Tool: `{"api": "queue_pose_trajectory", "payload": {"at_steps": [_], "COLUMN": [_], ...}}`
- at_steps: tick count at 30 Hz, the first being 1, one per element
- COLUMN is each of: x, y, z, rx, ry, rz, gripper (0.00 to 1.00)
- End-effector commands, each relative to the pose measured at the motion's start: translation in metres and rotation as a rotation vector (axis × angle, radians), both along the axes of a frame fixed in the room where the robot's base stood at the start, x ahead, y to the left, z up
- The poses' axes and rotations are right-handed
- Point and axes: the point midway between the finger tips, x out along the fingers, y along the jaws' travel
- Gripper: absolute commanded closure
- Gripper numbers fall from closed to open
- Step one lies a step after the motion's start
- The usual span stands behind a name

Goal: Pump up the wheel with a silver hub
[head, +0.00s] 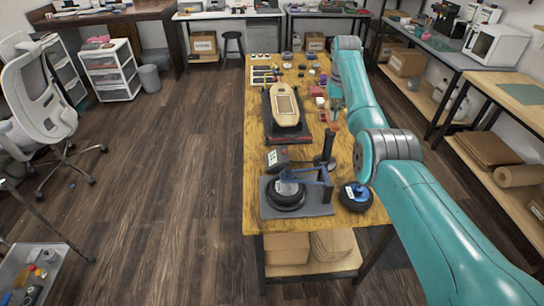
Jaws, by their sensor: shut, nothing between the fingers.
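A black wheel (287,199) with a pale, silvery-looking hub lies flat on a grey plate (318,209) at the near end of the wooden workbench, under a blue clamp-like frame (312,176). A second black wheel (355,200) with a blue and white centre sits to its right, apart from the plate. A dark box with a pale display (277,157), possibly the pump, stands just behind the plate. My gripper (334,118) is shut and empty, small in the picture, over the right side of the bench, well beyond both wheels. Its fingertips are hard to make out.
A beige board (285,108) rests on a black holder mid-bench. A dark upright post (328,147) stands behind the blue frame. Small parts crowd the bench's far half. My teal arm runs along the bench's right side. The wooden floor to the left is open.

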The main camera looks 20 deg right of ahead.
Motion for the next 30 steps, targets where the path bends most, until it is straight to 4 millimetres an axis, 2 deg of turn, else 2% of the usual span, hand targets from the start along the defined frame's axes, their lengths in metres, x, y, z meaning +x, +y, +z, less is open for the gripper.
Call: {"api": "queue_pose_trajectory", "payload": {"at_steps": [18, 30], "x": [0.000, 0.000], "y": [0.000, 0.000], "z": [0.052, 0.055], "rx": [0.000, 0.000], "ry": [-0.001, -0.001], "rz": [0.000, 0.000], "gripper": [1.00, 1.00]}}
